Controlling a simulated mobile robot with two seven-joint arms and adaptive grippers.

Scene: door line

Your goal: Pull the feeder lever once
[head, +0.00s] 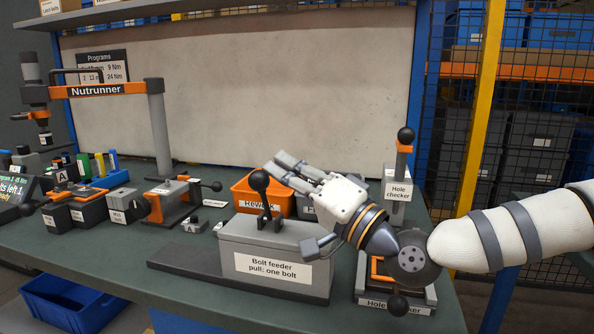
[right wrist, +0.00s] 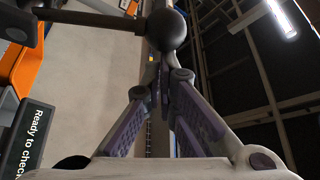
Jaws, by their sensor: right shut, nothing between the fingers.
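The bolt feeder (head: 270,258) is a grey labelled box on the bench in the middle of the head view. Its lever (head: 259,182) has a black ball knob on top and stands up from the box. My right gripper (head: 279,165) is shut and empty, with its fingertips just right of and slightly above the knob in the head view. In the right wrist view a black ball knob (right wrist: 167,30), apparently the lever's, is close beyond the shut fingertips; I cannot tell whether they touch. My left gripper is not in view.
An orange Rework bin (head: 240,194) stands behind the feeder. The hole checker (head: 398,190), with its own black knob, is at the right behind my right wrist. The Nutrunner (head: 157,125) and several small fixtures fill the left of the bench (head: 110,265).

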